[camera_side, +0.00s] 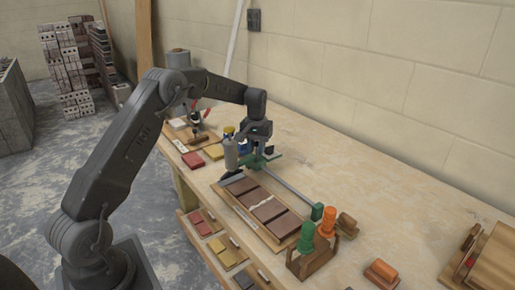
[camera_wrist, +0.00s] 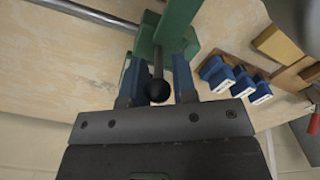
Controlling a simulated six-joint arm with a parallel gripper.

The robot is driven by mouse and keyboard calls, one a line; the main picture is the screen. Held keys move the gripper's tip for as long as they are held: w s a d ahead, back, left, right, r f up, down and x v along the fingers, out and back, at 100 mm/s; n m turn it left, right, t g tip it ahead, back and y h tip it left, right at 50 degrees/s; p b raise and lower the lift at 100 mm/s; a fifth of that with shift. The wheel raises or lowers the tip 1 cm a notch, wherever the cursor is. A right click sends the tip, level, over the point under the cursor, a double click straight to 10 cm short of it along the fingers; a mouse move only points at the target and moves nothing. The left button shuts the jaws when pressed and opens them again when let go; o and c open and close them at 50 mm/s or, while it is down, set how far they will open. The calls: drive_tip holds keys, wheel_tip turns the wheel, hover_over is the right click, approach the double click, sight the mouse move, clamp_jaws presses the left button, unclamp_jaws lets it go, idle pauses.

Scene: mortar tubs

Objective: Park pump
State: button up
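My gripper (camera_side: 258,143) points down over the bench near the far end of a bar clamp with green jaws and a grey bar (camera_side: 292,190). In the wrist view my two blue fingers (camera_wrist: 157,80) stand apart, with the clamp's green jaw (camera_wrist: 165,38) and black-knobbed screw (camera_wrist: 157,88) between them. Whether they press on the jaw cannot be told.
A wooden tray (camera_side: 234,203) with brown slabs lies below the clamp. A wooden rack (camera_side: 308,262) holds green and orange pieces nearer the camera. Blue blocks (camera_wrist: 232,75) lie beside the gripper in the wrist view. The bench's right middle is clear; the wall stands behind.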

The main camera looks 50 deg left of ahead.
drive_tip(key=o, duration=0.4)
drive_tip(key=shift+a, duration=0.2)
drive_tip(key=shift+r, duration=0.1)
wheel_tip(320, 180, up, 14)
drive_tip(key=shift+f, duration=0.15)
idle(0.4)
